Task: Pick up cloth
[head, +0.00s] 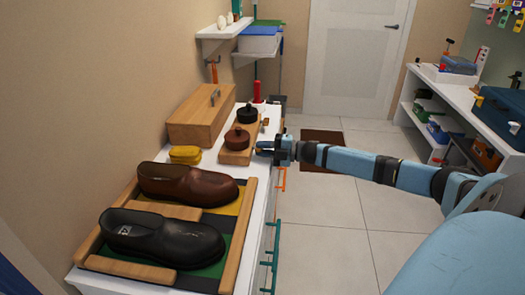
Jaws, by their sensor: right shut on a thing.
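My right gripper (262,149) reaches in from the right, over the right edge of the white cabinet top. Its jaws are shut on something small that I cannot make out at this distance. I cannot clearly identify a cloth in this view. A folded-looking yellow item (185,154) lies on the cabinet top, left of the gripper and apart from it; I cannot tell whether it is cloth or a sponge. My left gripper is not in view.
A brown shoe (187,184) and a black shoe (160,237) lie in a wooden tray (239,238) in front. A wooden box (200,116) and two dark round tins (237,138) stand near the gripper.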

